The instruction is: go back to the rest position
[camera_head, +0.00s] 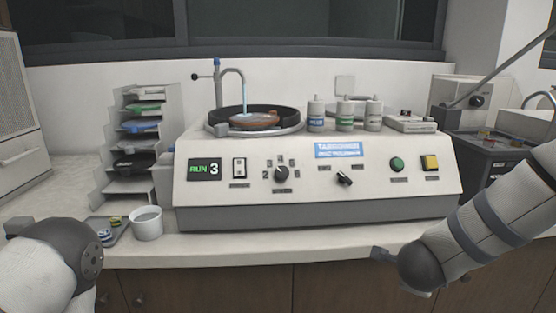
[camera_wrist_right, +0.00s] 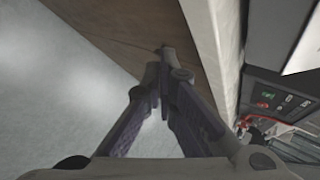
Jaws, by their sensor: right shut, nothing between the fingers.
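My right gripper (camera_wrist_right: 165,58) shows in the right wrist view, its two fingers meeting at the tips with nothing between them. It is beside the edge of the counter, with the floor and the brown cabinet front behind it.
The grinder-polisher (camera_head: 320,180) stands on the counter, its display (camera_head: 204,169) reading RUN 3, with water running onto its wheel. A white cup (camera_head: 147,224) and a small tray (camera_head: 108,232) are near the counter's front left. A stepped rack (camera_head: 137,186) stands behind them.

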